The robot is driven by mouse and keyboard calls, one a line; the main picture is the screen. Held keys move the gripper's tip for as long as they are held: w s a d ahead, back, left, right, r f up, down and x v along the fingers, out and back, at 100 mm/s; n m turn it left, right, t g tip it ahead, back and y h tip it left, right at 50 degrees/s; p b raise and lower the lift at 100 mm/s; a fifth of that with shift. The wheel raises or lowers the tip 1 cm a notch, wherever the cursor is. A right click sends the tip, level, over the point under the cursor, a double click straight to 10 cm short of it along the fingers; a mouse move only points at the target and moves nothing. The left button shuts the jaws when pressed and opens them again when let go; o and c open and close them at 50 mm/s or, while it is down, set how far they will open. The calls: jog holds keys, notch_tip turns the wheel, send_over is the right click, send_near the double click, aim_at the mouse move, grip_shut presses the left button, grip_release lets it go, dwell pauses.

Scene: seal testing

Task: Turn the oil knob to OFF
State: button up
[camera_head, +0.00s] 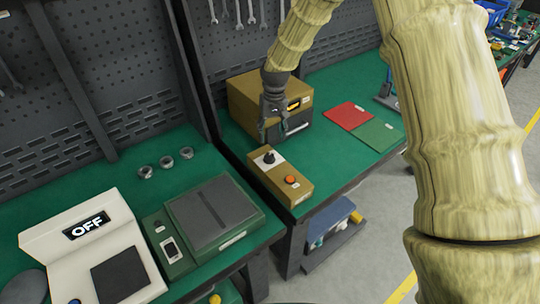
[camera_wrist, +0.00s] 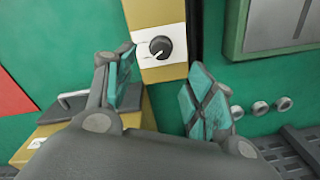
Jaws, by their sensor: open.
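The black oil knob (camera_head: 270,157) sits on a white plate at the far end of a tan control box (camera_head: 266,177). In the wrist view the knob (camera_wrist: 160,47) shows on its white plate with thin marks beside it; I cannot read which setting it points to. My gripper (camera_head: 273,132) hangs just above and behind the knob, fingers down. In the wrist view my gripper (camera_wrist: 161,66) is open and empty. Its two teal-padded fingers are spread, with the knob beyond the gap, apparently not touched.
An orange button (camera_head: 291,180) is on the box's near end. A tan drawer unit (camera_head: 243,100) stands close behind my gripper. Red (camera_head: 347,115) and green (camera_head: 375,135) panels lie right. A white device (camera_head: 60,240) with an OFF display and a green scale (camera_head: 215,215) are left.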

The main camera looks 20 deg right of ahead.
aim_at(270, 155)
jog(key=shift+a+f+p, duration=0.2)
jog(key=shift+f+p, duration=0.75)
jog(key=shift+f, duration=1.65)
jog(key=shift+a+f+p, duration=0.15)
jog(key=shift+f+p, duration=0.75)
jog(key=shift+f, duration=1.7)
jog(key=c, duration=1)
